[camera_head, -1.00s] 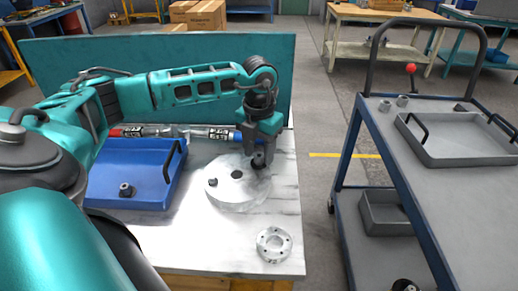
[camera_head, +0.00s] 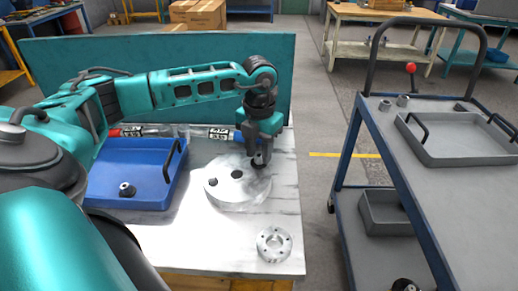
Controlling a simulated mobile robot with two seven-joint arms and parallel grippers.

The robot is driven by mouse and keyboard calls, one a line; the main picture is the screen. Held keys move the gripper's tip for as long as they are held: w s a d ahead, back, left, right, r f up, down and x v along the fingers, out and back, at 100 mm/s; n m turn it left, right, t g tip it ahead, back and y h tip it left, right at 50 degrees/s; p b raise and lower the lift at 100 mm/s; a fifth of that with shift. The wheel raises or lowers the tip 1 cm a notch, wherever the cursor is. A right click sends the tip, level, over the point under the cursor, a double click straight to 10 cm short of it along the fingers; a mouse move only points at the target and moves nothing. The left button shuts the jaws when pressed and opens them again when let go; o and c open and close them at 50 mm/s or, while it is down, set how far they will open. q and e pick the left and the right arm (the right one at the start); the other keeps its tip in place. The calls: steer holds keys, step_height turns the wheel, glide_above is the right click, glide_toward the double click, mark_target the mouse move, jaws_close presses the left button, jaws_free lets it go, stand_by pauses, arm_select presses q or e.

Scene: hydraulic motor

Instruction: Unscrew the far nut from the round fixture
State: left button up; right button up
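The round fixture (camera_head: 238,190) is a light grey disc on the white worktable, with a dark hole in its middle and a dark nut (camera_head: 212,182) at its near left side. My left gripper (camera_head: 260,162) points down over the far right edge of the fixture. Its fingers are around a dark piece that looks like the far nut, mostly hidden between them. I cannot tell whether the nut still touches the fixture. My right gripper is not in view.
A blue tray (camera_head: 150,195) with a dark nut (camera_head: 127,189) in it is at the left. A flanged metal ring (camera_head: 273,244) lies near the front right corner. Bottles lie behind the tray. A blue cart (camera_head: 470,200) with a grey tray stands to the right.

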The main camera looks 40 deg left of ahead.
arm_select(q)
steer(key=m, duration=0.5)
steer(key=shift+m+b, duration=0.35)
steer(key=shift+m, duration=0.05)
steer(key=m, duration=0.4)
steer(key=shift+m, duration=0.3)
steer(key=shift+m, duration=0.4)
steer(key=shift+c, duration=0.2)
jaws_close()
